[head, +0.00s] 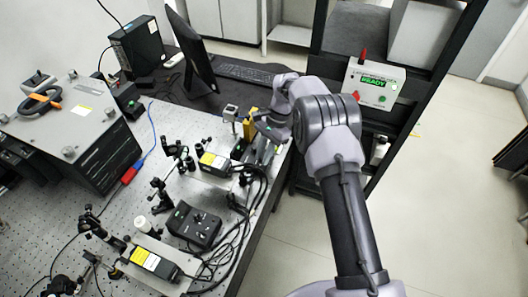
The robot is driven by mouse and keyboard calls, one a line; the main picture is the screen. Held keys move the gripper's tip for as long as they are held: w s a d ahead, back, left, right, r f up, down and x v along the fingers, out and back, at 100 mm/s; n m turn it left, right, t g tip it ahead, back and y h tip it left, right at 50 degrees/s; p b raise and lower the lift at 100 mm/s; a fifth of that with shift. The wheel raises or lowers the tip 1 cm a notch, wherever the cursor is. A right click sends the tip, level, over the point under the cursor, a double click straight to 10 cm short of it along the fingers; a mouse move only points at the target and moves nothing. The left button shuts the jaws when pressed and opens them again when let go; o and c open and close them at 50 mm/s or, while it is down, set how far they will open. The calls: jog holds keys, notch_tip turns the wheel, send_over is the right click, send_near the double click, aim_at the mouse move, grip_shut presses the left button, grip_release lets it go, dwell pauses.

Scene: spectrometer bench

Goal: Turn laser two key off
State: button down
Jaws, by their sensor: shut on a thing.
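My gripper (265,131) reaches down at the far right edge of the optical bench. It is shut at a dark control box (240,150) with a small green light, mostly covered by my gripper and cables. The key itself is too small and hidden to see, so its turn position cannot be told. A laser with a yellow label (213,162) lies just left of that box. A second dark control box (193,228) stands nearer on the bench, beside another yellow-labelled laser (150,262).
Black cables (255,200) run along the bench's right edge. A yellow block (249,126) stands close to my gripper. A monitor (192,50) and keyboard (243,70) are behind. A panel reading READY (373,82) is on the rack to the right.

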jog(key=n+h, duration=0.1)
jog(key=n, duration=0.1)
jog(key=n+g, duration=0.1)
jog(key=n, duration=0.1)
jog(key=shift+w+a+n+h, duration=0.1)
jog(key=shift+a+n+h, duration=0.05)
jog(key=shift+n+h, duration=0.25)
jog(key=shift+n, duration=0.3)
jog(key=c, duration=1.3)
grip_release()
